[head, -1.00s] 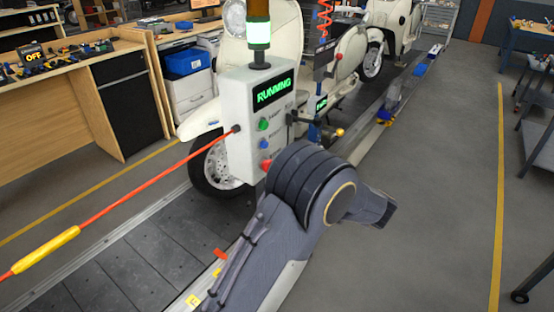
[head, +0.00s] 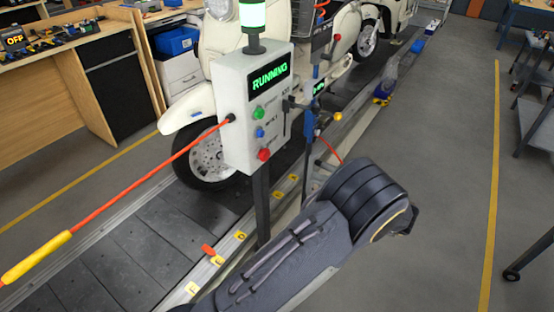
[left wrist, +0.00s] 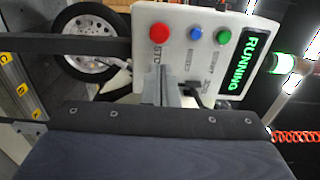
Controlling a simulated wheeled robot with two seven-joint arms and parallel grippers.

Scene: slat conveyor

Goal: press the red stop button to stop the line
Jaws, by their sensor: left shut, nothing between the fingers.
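The red stop button (head: 264,154) is the lowest button on the white control box (head: 237,125), whose display reads RUNNING in green. In the left wrist view the red button (left wrist: 159,32) shows in full, with the STOP label beside it. My left gripper (left wrist: 172,82) shows there as narrow grey fingers, shut and empty. Their tips appear below the red button and overlap the label area; I cannot tell the gap in depth. In the head view my arm lies in front and right of the box, and its fingers are hidden. My right gripper is not in view.
A green button (head: 258,112) and a blue button (head: 260,132) sit above the red one. An orange cord (head: 150,187) with a yellow sleeve runs left. Cream scooters (head: 215,65) stand on the slat conveyor (head: 120,250).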

